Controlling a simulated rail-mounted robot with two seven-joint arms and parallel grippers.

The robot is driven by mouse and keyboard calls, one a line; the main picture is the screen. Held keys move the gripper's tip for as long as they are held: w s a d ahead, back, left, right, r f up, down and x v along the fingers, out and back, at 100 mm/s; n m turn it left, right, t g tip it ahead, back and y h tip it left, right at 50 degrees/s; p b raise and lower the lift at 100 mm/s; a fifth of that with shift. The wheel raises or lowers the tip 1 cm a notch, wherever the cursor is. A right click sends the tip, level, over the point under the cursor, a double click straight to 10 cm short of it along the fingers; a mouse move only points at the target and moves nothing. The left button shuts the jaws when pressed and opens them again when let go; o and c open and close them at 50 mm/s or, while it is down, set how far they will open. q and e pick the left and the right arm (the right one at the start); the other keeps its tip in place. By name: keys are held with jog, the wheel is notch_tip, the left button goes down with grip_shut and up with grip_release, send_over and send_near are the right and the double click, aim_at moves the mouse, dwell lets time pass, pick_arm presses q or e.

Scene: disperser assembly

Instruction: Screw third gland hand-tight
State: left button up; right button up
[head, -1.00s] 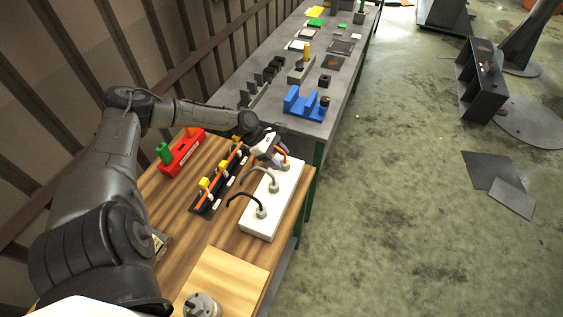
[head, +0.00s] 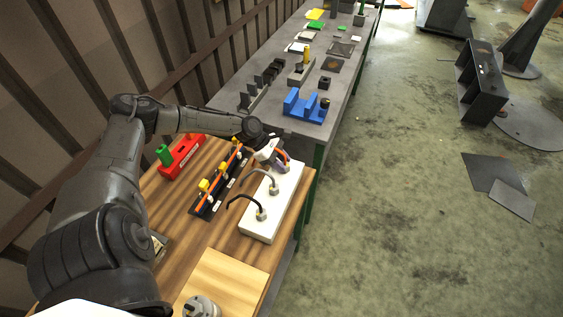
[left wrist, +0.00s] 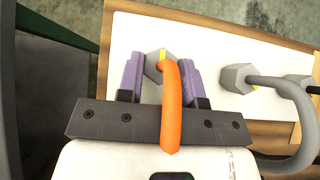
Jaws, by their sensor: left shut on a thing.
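The white box (head: 258,224) lies on the wooden table with three cable glands along its top. The third gland, at the far end, carries an orange cable (left wrist: 172,105) that arches toward my wrist. My left gripper (head: 279,166) is at that far gland. In the left wrist view, the purple fingers of my left gripper (left wrist: 160,78) are shut on the grey hex gland (left wrist: 157,64), one on each side. A yellow mark shows on its top. The middle gland (left wrist: 238,79) has a grey cable (left wrist: 290,90). The near gland (head: 262,214) has a black cable (head: 243,199). My right gripper is not in view.
A black rack (head: 206,209) with yellow clips and an orange cable stands left of the box. A red holder (head: 176,168) with a green part is farther left. A blue fixture (head: 305,106) sits on the grey bench behind. A light wood board (head: 228,280) lies in front.

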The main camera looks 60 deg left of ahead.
pick_arm(q)
jog(key=shift+c, duration=1)
